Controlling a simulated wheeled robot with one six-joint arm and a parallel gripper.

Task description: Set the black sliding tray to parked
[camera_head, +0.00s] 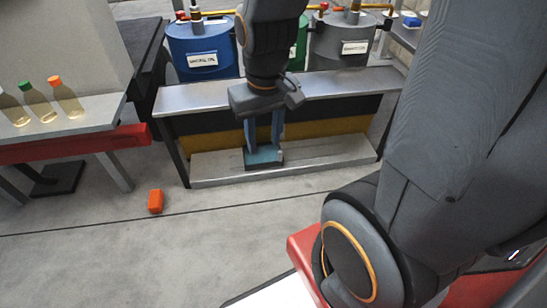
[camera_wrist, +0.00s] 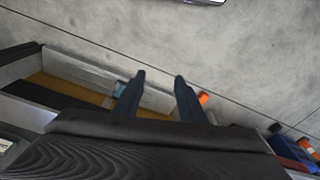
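I cannot make out with certainty which dark thing is the black sliding tray, nor its position. A black band (camera_head: 215,123) runs above a yellow stripe across the recessed front of the drum stand; the same black band shows in the wrist view (camera_wrist: 45,105). My gripper (camera_head: 264,145) hangs pointing down in front of this stand. Its two fingers (camera_wrist: 163,80) are apart with nothing visible held between them. A teal block (camera_head: 263,158) shows just below the fingertips, at the stand's lower ledge. In the wrist view the teal block (camera_wrist: 119,88) lies beside the left finger.
Blue (camera_head: 203,48) and grey (camera_head: 342,40) drums stand on the metal stand (camera_head: 200,98), with a green one partly hidden. An orange object (camera_head: 155,201) lies on the floor. A bench (camera_head: 75,129) at left holds bottles. The floor in front is mostly clear.

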